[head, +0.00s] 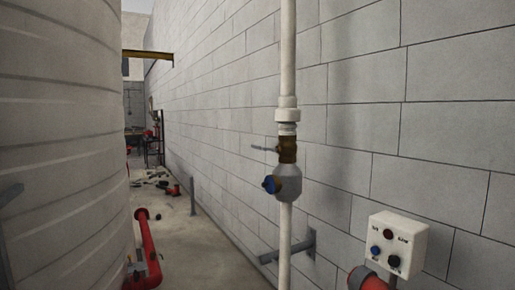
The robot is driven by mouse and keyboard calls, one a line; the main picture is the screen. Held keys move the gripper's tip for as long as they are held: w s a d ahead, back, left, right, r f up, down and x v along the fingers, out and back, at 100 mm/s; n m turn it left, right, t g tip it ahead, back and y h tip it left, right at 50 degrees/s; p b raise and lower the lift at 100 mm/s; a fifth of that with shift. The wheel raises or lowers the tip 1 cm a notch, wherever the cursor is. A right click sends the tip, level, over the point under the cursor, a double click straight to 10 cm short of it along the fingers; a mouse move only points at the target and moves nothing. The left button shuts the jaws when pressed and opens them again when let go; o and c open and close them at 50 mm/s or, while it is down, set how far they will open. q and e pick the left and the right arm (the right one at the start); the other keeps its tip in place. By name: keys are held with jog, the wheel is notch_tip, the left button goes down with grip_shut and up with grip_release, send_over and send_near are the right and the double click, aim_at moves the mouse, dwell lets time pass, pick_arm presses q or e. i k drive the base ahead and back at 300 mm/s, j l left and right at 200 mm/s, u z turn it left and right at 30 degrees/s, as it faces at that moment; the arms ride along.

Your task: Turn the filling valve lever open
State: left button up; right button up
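The filling valve (287,150) is a brown, brass-like body on a white vertical pipe (289,60) in the middle of the head view. Its thin grey lever (264,149) sticks out to the left, roughly level and crosswise to the pipe. Just below is a rounded grey fitting (289,183) with a blue round cap (270,184) on its left side. I cannot make out either of my grippers in this view, and nothing touches the lever.
A large ribbed tank (60,130) fills the left. A grey wall bracket (290,247) is beside the lower pipe. A white control box (396,243) and red pipe end (365,279) are lower right. Red piping (148,250) stands by the tank. Clear floor (200,255) lies between.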

aim_at(255, 146)
jog(key=i, duration=0.2)
jog(key=i+z, duration=0.15)
jog(key=z, duration=0.2)
jog(key=i+j+z, duration=0.1)
jog(key=z, duration=0.3)
jog(key=i+j+z, duration=0.2)
jog(key=i+j, duration=0.15)
jog(key=i+j+z, duration=0.2)
jog(key=j, duration=0.25)
jog(key=i+j+z, duration=0.1)
jog(key=i+j, duration=0.2)
jog(key=j, duration=0.15)
jog(key=i+j, duration=0.55)
jog(key=j, duration=0.15)
jog(key=i+j, duration=0.2)
jog(key=j, duration=0.15)
jog(key=i+j, duration=0.2)
jog(key=j, duration=0.15)
jog(key=i+j, duration=0.2)
jog(key=i+j+z, duration=0.1)
jog(key=j, duration=0.35)
jog(key=i, duration=0.1)
